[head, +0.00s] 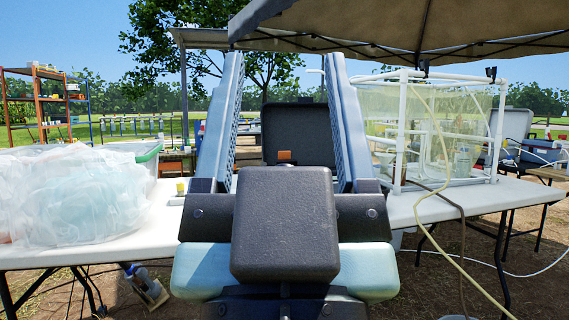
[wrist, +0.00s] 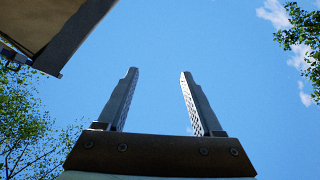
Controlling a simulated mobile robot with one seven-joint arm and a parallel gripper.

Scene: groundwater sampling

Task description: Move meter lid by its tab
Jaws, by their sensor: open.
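My gripper (head: 285,68) fills the middle of the head view, with its two fingers pointing up and apart. In the wrist view my gripper (wrist: 157,80) is also open, with only sky between its fingers. Behind it in the head view, a dark case lid (head: 296,120) stands upright, partly covered by my fingers. A small orange-brown piece (head: 285,156) shows at the lid's lower edge; I cannot tell whether it is the tab. The rest of the case is hidden behind my gripper. The gripper holds nothing.
A white table (head: 110,243) carries clear plastic bags (head: 75,195) and a bin at left. A clear-walled box with a white pipe frame (head: 400,130) stands at right, with hoses hanging (head: 462,245). A canopy (head: 420,25) hangs overhead.

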